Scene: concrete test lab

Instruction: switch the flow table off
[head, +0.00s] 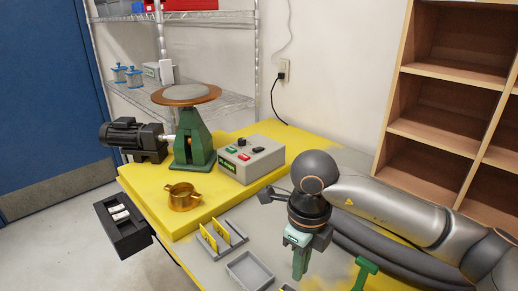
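The flow table (195,139) stands on the yellow part of the bench, a green pedestal with a round copper-coloured top and a grey disc on it. A black motor (135,137) sits at its left. Its grey control box (262,166) stands to the right, with a green button (231,149), a red button (244,157), dark knobs and a small green display on the front. My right gripper (300,243) points down over the bench, in front and to the right of the box, apart from it. My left gripper is not in view.
A brass cup (183,197) stands before the flow table. Grey moulds (249,271) and a green-handled tool (366,270) lie nearer. A black tray (122,225) hangs at the left edge. Wooden shelves (393,118) stand right. Bench between box and gripper looks clear.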

